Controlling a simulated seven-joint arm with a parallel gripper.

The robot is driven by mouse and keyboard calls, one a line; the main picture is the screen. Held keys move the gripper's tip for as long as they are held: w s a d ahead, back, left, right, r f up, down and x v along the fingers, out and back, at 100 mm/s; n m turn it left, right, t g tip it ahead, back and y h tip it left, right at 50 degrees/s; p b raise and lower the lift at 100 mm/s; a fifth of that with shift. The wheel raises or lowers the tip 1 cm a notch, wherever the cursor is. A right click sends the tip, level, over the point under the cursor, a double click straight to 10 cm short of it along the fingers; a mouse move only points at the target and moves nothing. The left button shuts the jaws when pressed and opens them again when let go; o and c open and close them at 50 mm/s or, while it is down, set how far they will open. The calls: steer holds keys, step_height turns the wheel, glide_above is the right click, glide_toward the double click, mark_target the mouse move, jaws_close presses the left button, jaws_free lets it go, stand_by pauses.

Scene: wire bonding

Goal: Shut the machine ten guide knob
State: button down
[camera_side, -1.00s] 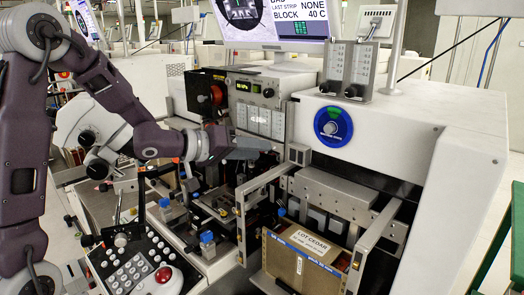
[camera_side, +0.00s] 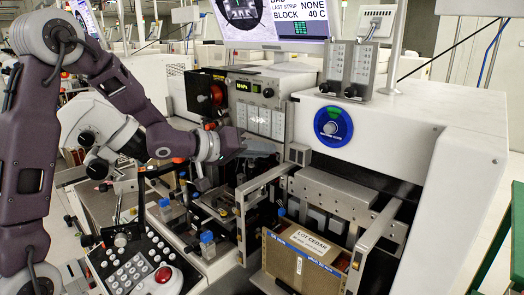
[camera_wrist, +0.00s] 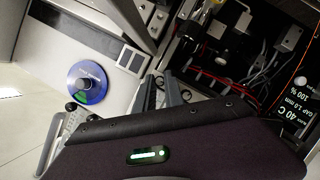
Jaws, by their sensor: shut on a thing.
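My gripper (camera_side: 238,148) is over the open work area of the machine, left of the white housing, in the side view. In the wrist view its two grey fingers (camera_wrist: 164,92) reach past the dark wrist cover. The fingers are shut on a small dark part, the guide knob, which is mostly hidden between them. I cannot tell the knob's turn from these frames. The machine's white housing (camera_side: 440,120) carries a round blue dial (camera_side: 333,126), which also shows in the wrist view (camera_wrist: 87,82).
A box labelled LOT CEDAR (camera_side: 300,262) stands in the front bay between metal rails. Blue-capped posts (camera_side: 207,238) and a keypad with a red button (camera_side: 163,275) lie front left. Cables and wires (camera_wrist: 225,75) crowd the work area. A monitor (camera_side: 270,22) hangs above.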

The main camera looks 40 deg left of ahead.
steer(key=m+y, duration=0.2)
steer(key=m, duration=0.1)
steer(key=shift+d+g, duration=0.15)
steer(key=shift+g, duration=0.15)
steer(key=m+y, duration=0.2)
steer(key=m, duration=0.1)
steer(key=shift+d, duration=0.2)
steer(key=m+y, duration=0.2)
steer(key=m, duration=0.1)
steer(key=shift+d+m+y, duration=0.1)
steer(key=shift+m+y, duration=0.2)
steer(key=shift+y, duration=0.1)
steer(key=shift+m+t+y, duration=0.4)
steer(key=shift+m+y, duration=0.4)
steer(key=shift+m, duration=0.6)
steer(key=c, duration=1.4)
jaws_free()
steer(key=shift+c, duration=0.2)
